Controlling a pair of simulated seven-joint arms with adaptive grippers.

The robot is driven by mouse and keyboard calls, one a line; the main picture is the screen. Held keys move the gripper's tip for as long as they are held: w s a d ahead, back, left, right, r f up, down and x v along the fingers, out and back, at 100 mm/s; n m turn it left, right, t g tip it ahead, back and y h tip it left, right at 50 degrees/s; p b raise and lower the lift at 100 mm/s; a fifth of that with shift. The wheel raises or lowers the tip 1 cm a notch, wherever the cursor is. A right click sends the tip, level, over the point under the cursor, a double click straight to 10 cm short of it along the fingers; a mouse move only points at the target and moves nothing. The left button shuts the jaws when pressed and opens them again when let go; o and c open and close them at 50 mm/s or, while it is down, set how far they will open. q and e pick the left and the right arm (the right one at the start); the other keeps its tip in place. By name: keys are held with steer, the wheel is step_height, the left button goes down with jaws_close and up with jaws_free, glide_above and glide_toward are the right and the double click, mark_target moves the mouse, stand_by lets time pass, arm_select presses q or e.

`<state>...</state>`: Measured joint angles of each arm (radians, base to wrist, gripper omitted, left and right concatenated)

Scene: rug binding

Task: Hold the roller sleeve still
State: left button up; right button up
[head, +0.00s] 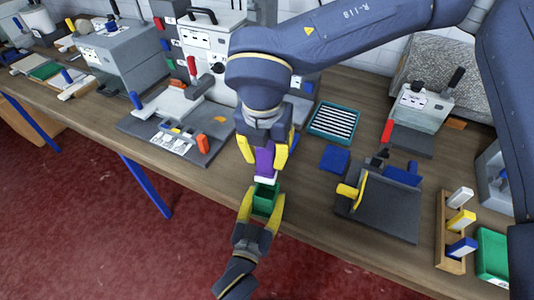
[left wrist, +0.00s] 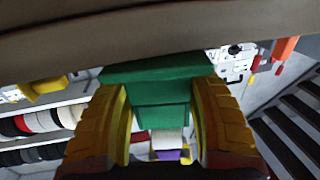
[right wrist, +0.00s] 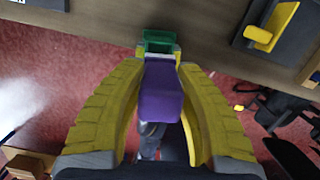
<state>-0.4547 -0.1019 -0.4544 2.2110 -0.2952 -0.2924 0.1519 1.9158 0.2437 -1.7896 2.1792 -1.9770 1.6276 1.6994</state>
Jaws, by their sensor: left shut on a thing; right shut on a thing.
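My left gripper (head: 262,212) is shut on a green, box-like piece (head: 265,195), which looks hollow and is likely the roller sleeve. The green piece fills the space between the yellow fingers in the left wrist view (left wrist: 160,95). My right gripper (head: 264,158) is shut on a purple block (head: 264,160) with a white end (head: 263,180) that faces the green piece. In the right wrist view the purple block (right wrist: 160,92) lines up with the green piece (right wrist: 158,40). I cannot tell whether the white end touches or enters it.
A grey fixture with a yellow lever (head: 352,192), a blue block (head: 335,159) and a striped tray (head: 334,122) lie to the right. A grey board (head: 165,130) with parts lies left.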

stand_by(0.3)
arm_select(q)
steer(key=o, duration=1.2)
steer(key=shift+c, duration=0.2)
